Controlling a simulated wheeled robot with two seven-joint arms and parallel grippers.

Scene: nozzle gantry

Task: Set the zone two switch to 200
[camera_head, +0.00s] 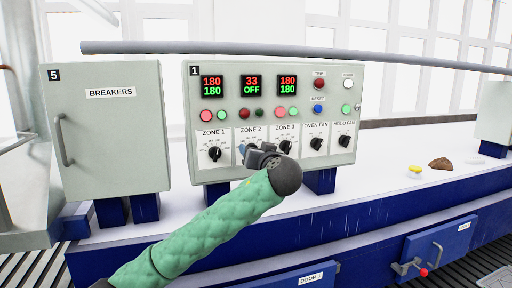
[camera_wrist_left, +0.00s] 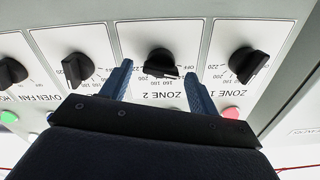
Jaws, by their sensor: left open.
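The zone two switch (camera_wrist_left: 160,62) is a black rotary knob on a white plate labelled ZONE 2, with a printed scale including OFF, 160, 180 and 220. My left gripper (camera_wrist_left: 157,74) is open, its two blue fingers on either side of this knob; I cannot tell if they touch it. In the head view the left gripper (camera_head: 252,149) is in front of the ZONE 2 plate (camera_head: 250,131) and hides most of its knob. The zone two display (camera_head: 251,85) reads 33 over OFF. My right gripper is not in view.
The zone one knob (camera_head: 214,153), zone three knob (camera_head: 286,146), oven fan knob (camera_head: 316,143) and hood fan knob (camera_head: 344,140) share the panel (camera_head: 345,90). Zones one and three displays read 180 over 180. A breakers box (camera_head: 112,140) stands left. A grey bar crosses above.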

